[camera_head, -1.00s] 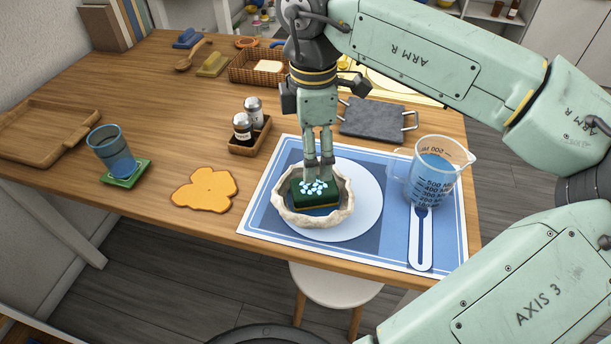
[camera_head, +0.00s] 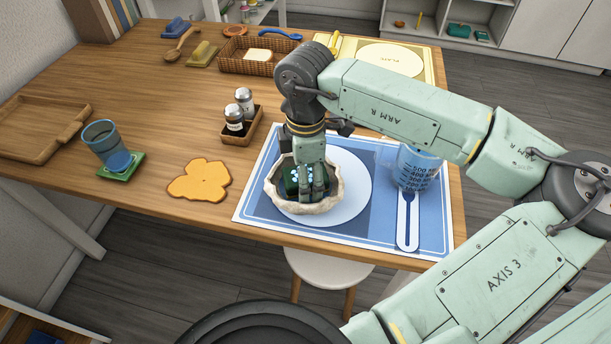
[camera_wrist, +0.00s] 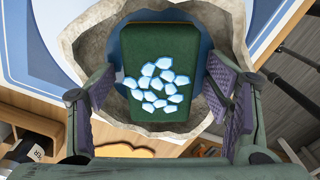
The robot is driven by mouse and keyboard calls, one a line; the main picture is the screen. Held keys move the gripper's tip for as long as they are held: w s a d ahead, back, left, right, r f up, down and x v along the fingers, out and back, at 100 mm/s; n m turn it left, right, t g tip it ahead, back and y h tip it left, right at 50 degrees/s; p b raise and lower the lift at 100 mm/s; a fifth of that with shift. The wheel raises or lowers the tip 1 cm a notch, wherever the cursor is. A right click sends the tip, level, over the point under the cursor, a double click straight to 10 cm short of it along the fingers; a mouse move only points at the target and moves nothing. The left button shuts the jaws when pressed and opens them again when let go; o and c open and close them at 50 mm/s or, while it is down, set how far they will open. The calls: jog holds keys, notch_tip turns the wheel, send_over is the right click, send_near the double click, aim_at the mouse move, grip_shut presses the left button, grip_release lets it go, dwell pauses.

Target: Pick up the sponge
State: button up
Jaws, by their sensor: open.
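The sponge (camera_wrist: 160,45) is a dark green block with a cluster of pale blue pebble-like pieces on top. It sits inside a rough, cream-coloured bowl (camera_head: 330,203); the bowl rim (camera_wrist: 235,20) surrounds it in the wrist view. My gripper (camera_head: 308,190) is lowered into the bowl, pointing down. In the wrist view my open gripper (camera_wrist: 163,92) has one finger on each side of the sponge, with gaps visible. The fingers and palm hide part of the sponge in the head view.
The bowl stands on a white plate (camera_head: 358,195) on a blue placemat (camera_head: 375,232). A shaker caddy (camera_head: 240,130) and an orange-brown flat piece (camera_head: 200,182) lie left.

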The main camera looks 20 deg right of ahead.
jog(key=shift+c, duration=0.4)
jog(key=c, duration=1.1)
jog(key=shift+r, duration=0.1)
jog(key=shift+r+b, duration=0.4)
jog(key=shift+r, duration=0.15)
notch_tip(320, 180, up, 2)
jog(key=shift+s+d+r+b, duration=0.1)
jog(key=shift+b, duration=0.45)
jog(key=s+b, duration=0.1)
jog(key=s, duration=0.4)
jog(key=s+r+b, duration=0.1)
jog(key=s, duration=0.4)
jog(key=s+b, duration=0.1)
jog(key=s, duration=0.4)
jog(key=shift+s+d+r+b, duration=0.2)
jog(key=shift+s+r+b, duration=0.05)
jog(key=shift+s+b, duration=0.15)
